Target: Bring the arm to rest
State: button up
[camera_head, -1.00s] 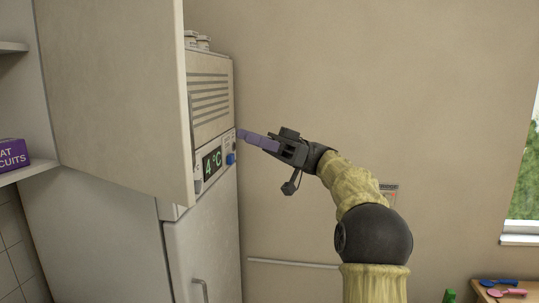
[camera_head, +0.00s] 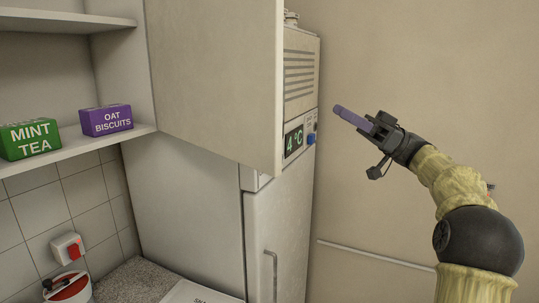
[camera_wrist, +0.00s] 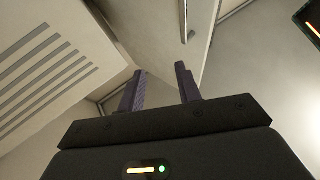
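My gripper (camera_head: 354,118) is raised in free air at the right, beside the tall fridge (camera_head: 290,215), with its purple fingers pointing left. In the wrist view the two fingers of my gripper (camera_wrist: 160,82) stand apart with nothing between them. The arm is bent, with its elbow low at the right edge of the head view. No object is held.
An open cabinet door (camera_head: 215,80) stands out in front of the fridge. The shelf (camera_head: 85,150) holds a green mint tea box (camera_head: 31,138) and a purple oat biscuits box (camera_head: 106,120). A red-and-white container (camera_head: 68,288) is on the counter (camera_head: 135,280). Bare wall lies behind the arm.

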jog(key=w+a+f+m+t+h, duration=0.2)
jog(key=w+m+t+h, duration=0.3)
jog(key=m+t, duration=0.3)
jog(key=w+a+f+m+t+h, duration=0.25)
jog(key=w+m+t+h, duration=0.2)
jog(key=t, duration=0.55)
notch_tip(320, 180, down, 14)
jog(key=d+f+m+g+h, duration=0.1)
jog(key=m+h, duration=0.6)
jog(key=h, duration=0.4)
jog(key=s+a+f+n+g+h, duration=0.1)
jog(key=s+f+g, duration=0.6)
jog(key=s+f, duration=0.6)
jog(key=s+f+g+h, duration=0.2)
jog(key=s+f+g, duration=0.6)
jog(key=s+f, duration=0.5)
jog(key=s, duration=0.6)
jog(key=shift+a+f+n, duration=0.15)
jog(key=shift+a+n, duration=0.2)
jog(key=shift+a, duration=0.05)
jog(key=shift+w, duration=0.1)
